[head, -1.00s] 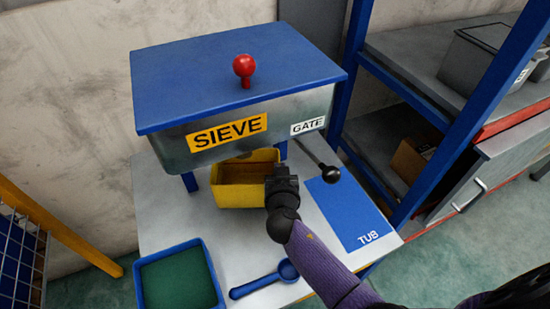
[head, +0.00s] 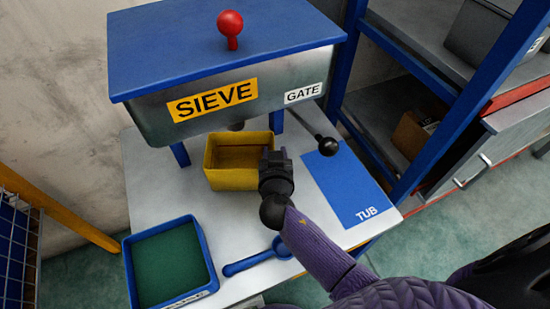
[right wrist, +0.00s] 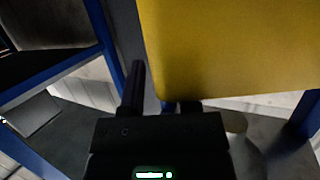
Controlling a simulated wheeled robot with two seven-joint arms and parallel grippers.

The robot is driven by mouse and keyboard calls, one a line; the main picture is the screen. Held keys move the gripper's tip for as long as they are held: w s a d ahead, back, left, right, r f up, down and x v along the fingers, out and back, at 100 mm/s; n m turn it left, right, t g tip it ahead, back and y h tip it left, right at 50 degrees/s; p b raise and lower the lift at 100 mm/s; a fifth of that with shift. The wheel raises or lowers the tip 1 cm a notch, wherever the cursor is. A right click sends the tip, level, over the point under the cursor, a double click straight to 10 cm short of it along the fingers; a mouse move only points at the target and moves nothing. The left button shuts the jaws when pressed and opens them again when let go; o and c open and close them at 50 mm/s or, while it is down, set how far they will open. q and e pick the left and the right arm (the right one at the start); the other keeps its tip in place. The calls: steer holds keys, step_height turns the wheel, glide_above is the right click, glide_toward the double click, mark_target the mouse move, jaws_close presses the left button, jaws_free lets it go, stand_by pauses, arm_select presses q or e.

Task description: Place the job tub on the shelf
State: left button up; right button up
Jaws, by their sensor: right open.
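The job tub is a yellow open box (head: 226,178). It stands upright on the grey bench in front of and partly under the sieve. Its inside looks brownish, and I cannot tell what it holds. My right gripper (head: 275,154) is at the tub's front right corner, open. In the right wrist view the tub's yellow wall (right wrist: 235,45) fills the upper right, with one dark finger beside it; the other finger is mostly hidden. The blue-framed shelf (head: 405,60) stands to the right of the bench. My left gripper is not in view.
The sieve (head: 150,110) with its red knob overhangs the bench. The gate lever (head: 326,145) sticks out right of the tub. A blue mat marked TUB (head: 345,185) is bare. A blue scoop (head: 255,259) and a green-lined tray (head: 170,262) lie in front. Grey bins and a cardboard box (head: 412,135) occupy the shelf.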

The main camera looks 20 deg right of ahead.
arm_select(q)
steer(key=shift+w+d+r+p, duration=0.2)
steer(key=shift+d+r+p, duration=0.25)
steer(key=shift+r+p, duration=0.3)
arm_select(e)
steer(key=v, duration=1.2)
steer(key=shift+w+r, duration=0.1)
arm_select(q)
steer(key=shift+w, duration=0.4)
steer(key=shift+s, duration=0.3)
